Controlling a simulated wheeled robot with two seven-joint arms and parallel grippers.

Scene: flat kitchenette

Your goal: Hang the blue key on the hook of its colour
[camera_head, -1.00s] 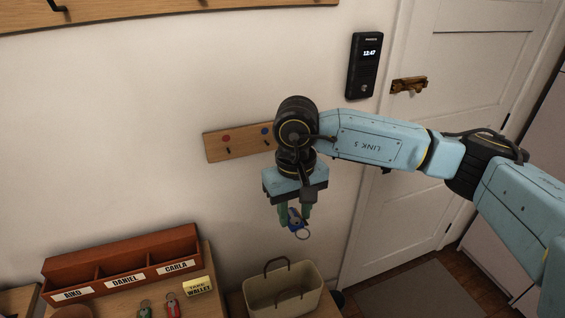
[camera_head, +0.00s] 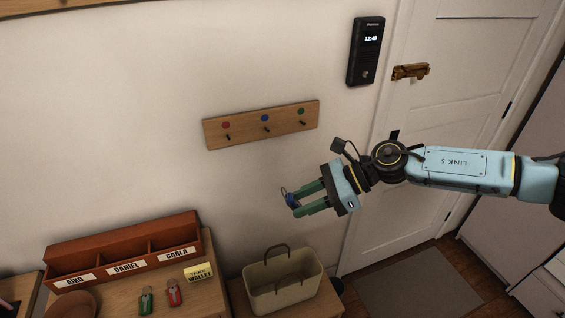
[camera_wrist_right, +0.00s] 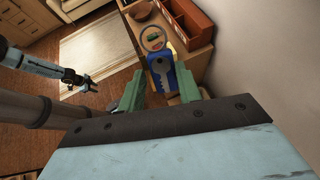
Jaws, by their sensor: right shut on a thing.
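The blue key (camera_head: 291,198) is held between the green fingertips of my right gripper (camera_head: 296,202), below the hook board and in front of the wall. In the right wrist view the key (camera_wrist_right: 161,74) shows a blue tag with a key mark, its metal ring pointing away from the palm. The wooden hook board (camera_head: 290,121) is on the wall with red, blue and green dots, each above a dark hook. The blue-dot hook (camera_head: 266,129) is in the middle and bare. My left gripper (camera_wrist_right: 82,82) shows small at the left of the right wrist view; its jaws are unclear.
A red key (camera_head: 174,293) and a green key (camera_head: 146,301) lie on the wooden cabinet, before a brown tray (camera_head: 125,253) with name labels. A cream basket (camera_head: 283,295) stands below the gripper. The wall around the board is clear; an intercom (camera_head: 366,50) hangs right of it.

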